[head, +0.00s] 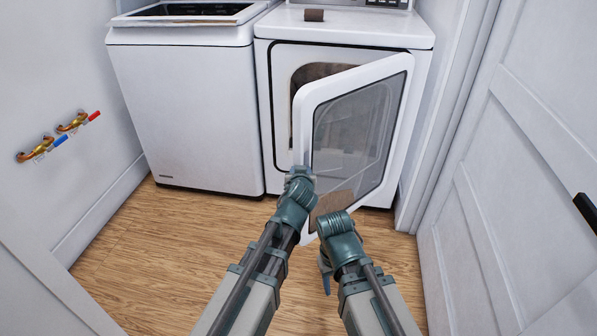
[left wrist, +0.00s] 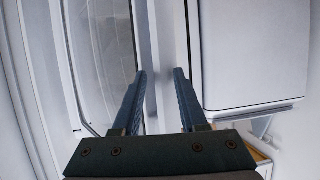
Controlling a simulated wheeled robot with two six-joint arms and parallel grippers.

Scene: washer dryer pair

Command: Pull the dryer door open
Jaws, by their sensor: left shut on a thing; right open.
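The white dryer (head: 345,30) stands at the back right. Its door (head: 303,120), with a dark window, stands partly open, swung out from its right side. The dark drum opening shows behind its left part. My left gripper (head: 298,174) is at the door's free left edge and shut on it. In the left wrist view, its two fingers (left wrist: 160,75) stand a little apart with the door (left wrist: 145,40) at their left. The exact contact is hard to see. My right gripper (head: 325,272) is open and empty, below and in front of the door, largely hidden by its own wrist.
A white washer (head: 190,110) stands left of the dryer. A brown object (head: 314,15) lies on the dryer top. A brown patch (head: 332,203) shows at the door's lower edge. A panelled door (head: 510,180) bounds the right; taps (head: 45,147) are on the left wall. Wood floor (head: 150,250) is clear at left.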

